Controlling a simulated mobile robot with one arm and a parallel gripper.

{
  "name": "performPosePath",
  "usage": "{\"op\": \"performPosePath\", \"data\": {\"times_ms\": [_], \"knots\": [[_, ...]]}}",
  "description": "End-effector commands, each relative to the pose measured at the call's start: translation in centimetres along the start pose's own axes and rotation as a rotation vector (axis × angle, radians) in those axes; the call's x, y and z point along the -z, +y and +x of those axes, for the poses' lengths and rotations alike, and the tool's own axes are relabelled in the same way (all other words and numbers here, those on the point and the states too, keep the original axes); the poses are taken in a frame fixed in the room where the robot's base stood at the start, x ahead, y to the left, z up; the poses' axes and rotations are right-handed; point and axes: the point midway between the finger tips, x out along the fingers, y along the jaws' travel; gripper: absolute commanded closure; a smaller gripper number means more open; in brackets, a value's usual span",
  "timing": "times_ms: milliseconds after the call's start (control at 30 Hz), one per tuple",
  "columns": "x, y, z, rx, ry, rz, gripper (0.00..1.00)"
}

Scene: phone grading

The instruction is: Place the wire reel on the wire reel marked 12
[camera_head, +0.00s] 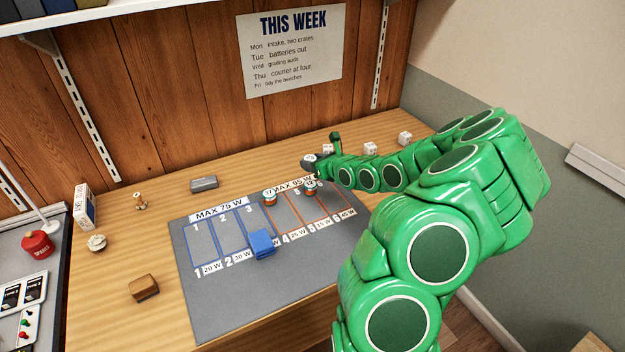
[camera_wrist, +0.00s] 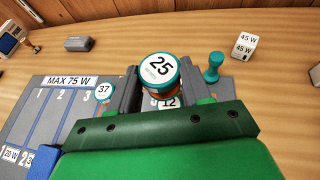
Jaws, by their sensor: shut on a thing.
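A wire reel marked 25 (camera_wrist: 161,68), with a white top, teal rim and copper-brown winding, is held between the dark fingers of my gripper (camera_wrist: 158,82). The wire reel marked 12 (camera_wrist: 170,104) shows partly just below it in the wrist view, mostly hidden by the held reel and my gripper. Whether the two reels touch cannot be told. In the head view my gripper (camera_head: 315,162) is over the back right of the grey mat, with a teal-rimmed reel (camera_head: 310,188) close in front of it. Another reel marked 37 (camera_wrist: 104,91) stands left of my gripper.
The grey mat (camera_head: 205,305) has blue and orange marked bays. A blue block (camera_head: 262,243) lies on it. A teal peg-like object (camera_wrist: 213,66) stands right of my gripper. White cubes (camera_head: 370,148) lie behind. A grey box (camera_head: 204,183) and brown block (camera_head: 144,288) are left.

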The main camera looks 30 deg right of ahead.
Motion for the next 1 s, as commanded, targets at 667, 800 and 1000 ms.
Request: {"op": "performPosePath", "data": {"times_ms": [667, 800, 1000], "knots": [[5.1, 0.1, 2.1, -0.002, 0.004, 0.002, 0.82], [5.9, 0.1, 2.5, -0.001, 0.000, 0.000, 0.82], [5.9, 0.1, 2.5, 0.000, -0.001, 0.000, 0.82]]}}
